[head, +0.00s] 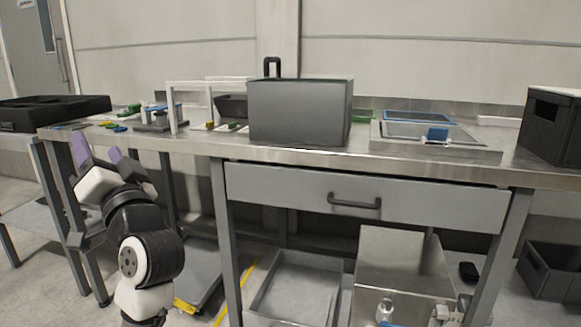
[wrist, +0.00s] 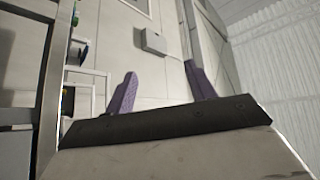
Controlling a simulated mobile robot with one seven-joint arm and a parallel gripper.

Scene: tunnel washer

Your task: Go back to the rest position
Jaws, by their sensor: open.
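My gripper (head: 97,150) is at the left in the head view, in front of the left part of the steel bench (head: 330,158). Its two purple fingers point up and stand apart. In the wrist view my gripper (wrist: 160,82) shows the same two fingers spread wide, with nothing between them. Behind them are a pale wall and a small grey box on it. The arm is bent below, with white and black links. No object is held.
A grey box (head: 299,112) stands mid-bench, beside a white frame (head: 173,108). A shallow tray (head: 435,150) lies right of it. Black crates stand at left (head: 52,112) and right (head: 553,126). The bench drawer (head: 270,188) is shut. Open bins sit below.

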